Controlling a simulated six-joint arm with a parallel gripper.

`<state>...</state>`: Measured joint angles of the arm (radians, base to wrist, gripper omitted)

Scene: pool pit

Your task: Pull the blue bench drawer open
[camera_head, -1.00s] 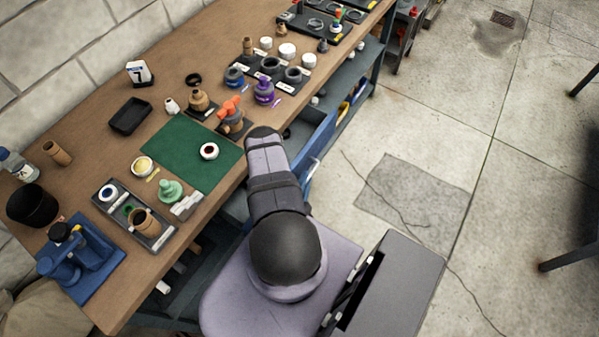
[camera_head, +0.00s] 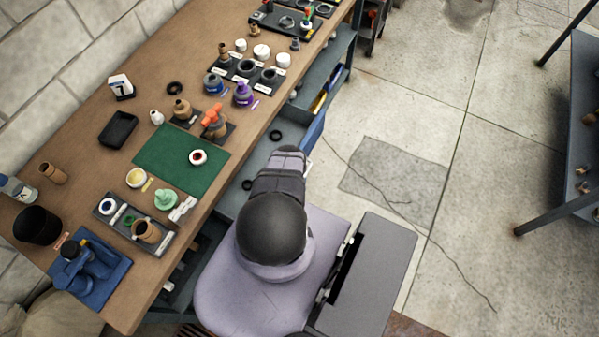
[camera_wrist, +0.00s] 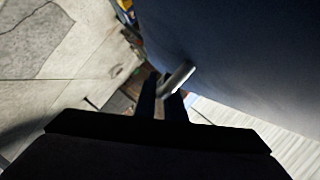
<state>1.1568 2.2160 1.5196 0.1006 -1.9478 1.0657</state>
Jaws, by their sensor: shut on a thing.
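The blue drawer front (camera_head: 313,131) stands out from the bench's front edge, beyond my arm. Grey drawer interior (camera_head: 263,150) shows between it and the bench top, with black rings inside, so the drawer is open. In the wrist view, the dark blue front (camera_wrist: 240,50) fills the upper right and its silver bar handle (camera_wrist: 180,76) sticks out. My gripper (camera_wrist: 162,95) is shut on the handle. In the head view my forearm and wrist hide most of the gripper and part of the drawer.
The wooden bench top (camera_head: 95,150) holds a green mat (camera_head: 178,165), several jars, trays and a blue fixture (camera_head: 92,268). Concrete floor (camera_head: 440,100) is free to the right of the drawer. A metal table (camera_head: 580,130) stands at the far right.

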